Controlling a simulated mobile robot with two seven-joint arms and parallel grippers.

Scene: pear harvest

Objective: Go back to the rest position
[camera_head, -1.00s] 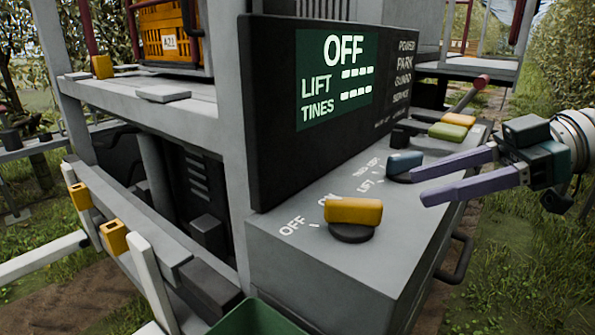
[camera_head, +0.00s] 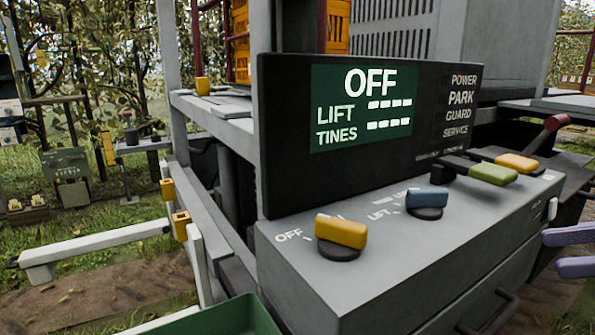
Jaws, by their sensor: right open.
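My right gripper (camera_head: 572,252) shows only as two purple fingers at the right edge, apart from each other and empty. It is right of the grey control console (camera_head: 390,285) and touches none of its knobs. The yellow knob (camera_head: 341,232) stands at the console's left, beside the OFF label. The black display panel (camera_head: 285,110) reads OFF, with dashes for LIFT and TINES. My left gripper is not in view.
A red-tipped lever (camera_head: 556,122) rises behind the console's right end. A dark handle (camera_head: 490,318) sticks out from its front. A green bin rim (camera_head: 230,318) is at the bottom. White fork bars (camera_head: 100,240) reach left over grass and soil. An orange crate (camera_head: 335,25) stands behind the panel.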

